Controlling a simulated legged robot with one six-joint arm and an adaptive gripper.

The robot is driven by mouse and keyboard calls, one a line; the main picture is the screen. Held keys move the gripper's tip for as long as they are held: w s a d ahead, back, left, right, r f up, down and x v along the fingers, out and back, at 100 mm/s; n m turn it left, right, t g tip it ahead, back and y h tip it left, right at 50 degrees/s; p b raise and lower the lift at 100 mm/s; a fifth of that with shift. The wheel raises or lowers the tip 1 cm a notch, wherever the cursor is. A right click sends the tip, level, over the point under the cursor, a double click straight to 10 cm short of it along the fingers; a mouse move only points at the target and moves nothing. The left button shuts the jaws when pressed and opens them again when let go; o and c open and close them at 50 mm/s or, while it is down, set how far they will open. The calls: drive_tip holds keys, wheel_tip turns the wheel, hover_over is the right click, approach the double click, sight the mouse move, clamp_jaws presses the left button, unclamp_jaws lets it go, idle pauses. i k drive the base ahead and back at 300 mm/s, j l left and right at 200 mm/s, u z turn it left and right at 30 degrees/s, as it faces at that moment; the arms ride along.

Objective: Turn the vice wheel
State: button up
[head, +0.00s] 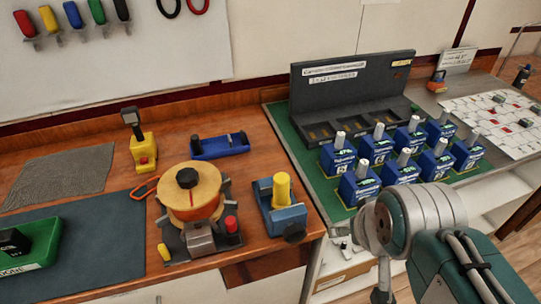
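A blue vice (290,217) stands at the front right of the wooden bench and holds a yellow cylinder (282,186) upright. A dark round wheel (294,233) sits on the vice's front, close to the bench edge. My arm comes in at the lower right, to the right of the vice and apart from it. Its lower end runs down to the bottom edge of the picture. My gripper's fingers do not show, so I cannot see whether they are open or shut.
Left of the vice stands a round orange and yellow device (193,193) with a dark knob. A blue tray (220,146) and yellow stand (143,150) are behind. Several blue breakers (338,157) stand on a green mat (287,128) at right. A green bin (35,243) is far left.

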sight(295, 233)
drive_tip(key=j, duration=0.5)
drive_tip(key=z, duration=0.15)
drive_tip(key=k+l+u, duration=0.2)
drive_tip(key=k+l, duration=0.6)
drive_tip(key=l, duration=0.15)
drive_tip(key=z, duration=0.05)
